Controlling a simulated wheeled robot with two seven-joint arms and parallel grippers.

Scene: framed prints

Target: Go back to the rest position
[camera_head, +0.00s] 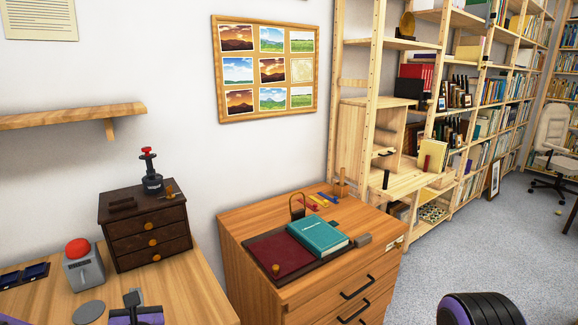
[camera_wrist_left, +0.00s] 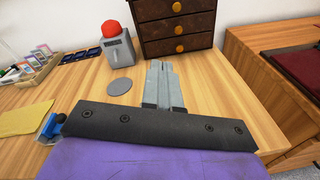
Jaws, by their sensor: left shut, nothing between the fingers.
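My left gripper (camera_head: 132,297) is low at the left of the head view, over the wooden desk (camera_head: 205,300). In the left wrist view its two grey fingers (camera_wrist_left: 163,82) are together, with nothing between them. The desk top (camera_wrist_left: 225,105) lies beyond the fingers. A black and purple rounded part of my own body (camera_head: 482,308) shows at the bottom right of the head view. My right gripper is not in view.
A grey box with a red button (camera_head: 85,270) and a dark drawer chest (camera_head: 147,232) stand near my left gripper. A grey disc (camera_wrist_left: 120,86) lies beside it. Right stands a wooden cabinet (camera_head: 240,255) with a teal book (camera_head: 318,236). Open floor (camera_head: 490,235) lies farther right.

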